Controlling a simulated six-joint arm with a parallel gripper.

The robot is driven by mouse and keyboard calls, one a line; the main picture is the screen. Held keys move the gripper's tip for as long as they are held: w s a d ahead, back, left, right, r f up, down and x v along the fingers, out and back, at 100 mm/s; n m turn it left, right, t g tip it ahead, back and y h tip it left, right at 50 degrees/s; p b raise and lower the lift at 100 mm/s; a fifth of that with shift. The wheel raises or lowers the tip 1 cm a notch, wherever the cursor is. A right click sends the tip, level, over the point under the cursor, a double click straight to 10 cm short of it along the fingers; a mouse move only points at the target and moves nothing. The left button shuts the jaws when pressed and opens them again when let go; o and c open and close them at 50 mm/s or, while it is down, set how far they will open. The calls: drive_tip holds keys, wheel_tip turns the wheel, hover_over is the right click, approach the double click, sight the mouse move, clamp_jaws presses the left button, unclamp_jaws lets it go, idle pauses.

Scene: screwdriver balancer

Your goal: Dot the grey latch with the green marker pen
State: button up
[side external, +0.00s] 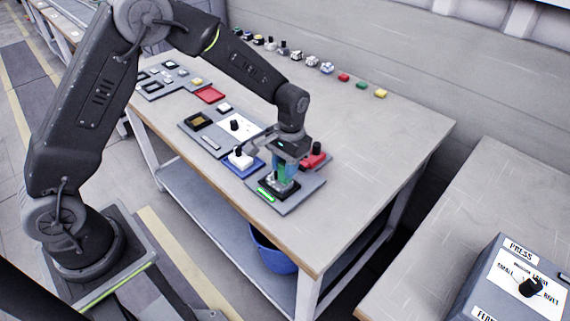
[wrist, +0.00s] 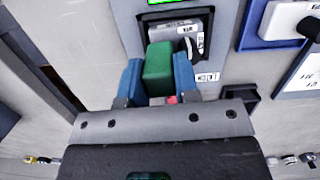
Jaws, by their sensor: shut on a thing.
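My gripper (side external: 284,163) is shut on the green marker pen (wrist: 159,64), whose boxy green body stands between the blue fingers in the wrist view. In the side view the pen (side external: 283,173) points down over a black holder on a grey plate. The grey latch (wrist: 176,30) appears to be the grey labelled part in the black recess just beyond the pen in the wrist view. The pen covers part of it. Its tip is hidden, so I cannot tell whether it touches the latch.
A green-lit strip (side external: 265,194) is on the grey plate (side external: 297,198). A red block with a black knob (side external: 316,155) and a blue tray (side external: 236,169) with a white piece stand close by. Several small parts line the table's back. The right side of the table (side external: 390,130) is clear.

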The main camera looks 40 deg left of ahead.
idle(0.5)
drive_tip(key=shift+r, duration=3.5)
